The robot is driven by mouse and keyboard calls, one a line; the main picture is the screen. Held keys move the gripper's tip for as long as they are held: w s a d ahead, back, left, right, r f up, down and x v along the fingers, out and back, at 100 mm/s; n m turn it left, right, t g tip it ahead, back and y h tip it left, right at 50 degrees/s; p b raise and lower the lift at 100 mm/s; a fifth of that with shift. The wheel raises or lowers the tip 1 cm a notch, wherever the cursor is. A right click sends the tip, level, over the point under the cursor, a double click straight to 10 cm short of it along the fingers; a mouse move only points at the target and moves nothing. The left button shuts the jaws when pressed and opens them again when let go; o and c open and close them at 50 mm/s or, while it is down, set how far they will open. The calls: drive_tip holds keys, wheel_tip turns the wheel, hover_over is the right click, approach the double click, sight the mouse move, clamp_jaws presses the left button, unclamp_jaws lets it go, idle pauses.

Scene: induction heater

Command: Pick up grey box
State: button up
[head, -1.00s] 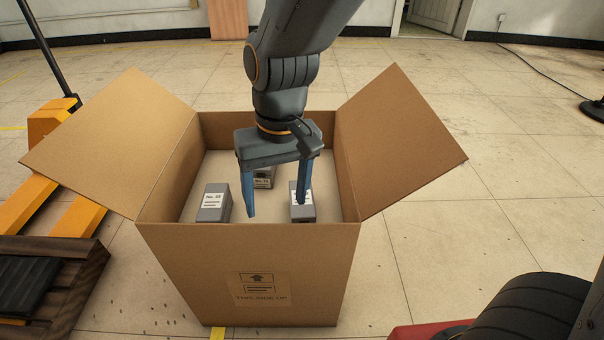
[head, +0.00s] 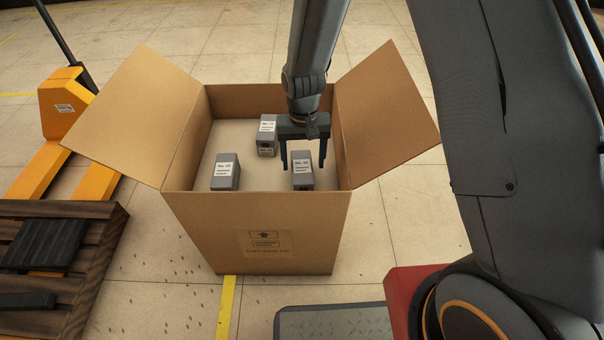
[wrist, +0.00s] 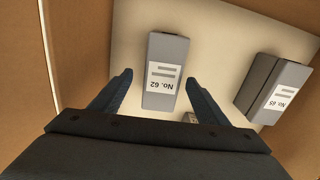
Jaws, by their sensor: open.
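Three grey boxes with white labels stand inside an open cardboard carton (head: 262,232). The right grey box (head: 302,182) is under my gripper (head: 303,165). In the wrist view this box (wrist: 160,92), labelled No. 62, shows between my open fingers (wrist: 156,75), with a gap on each side. I cannot tell how far the tips are above it. The left grey box (head: 225,174) shows in the wrist view at the right (wrist: 272,90), labelled No. 65. The third grey box (head: 267,138) is at the back; the wrist view shows only a sliver.
The carton's side flaps (head: 135,110) (head: 385,115) are folded outward, and its right wall is close to my gripper. A yellow pallet jack (head: 65,110) and a dark wooden pallet (head: 75,285) are at the left. The carton floor between the boxes is clear.

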sight(302, 166)
drive_tip(key=f, duration=0.2)
drive_tip(key=f+b, duration=0.1)
drive_tip(key=f, duration=0.2)
drive_tip(key=shift+s+a+f, duration=0.15)
drive_tip(key=shift+s+a, duration=0.05)
drive_tip(key=c, duration=1.4)
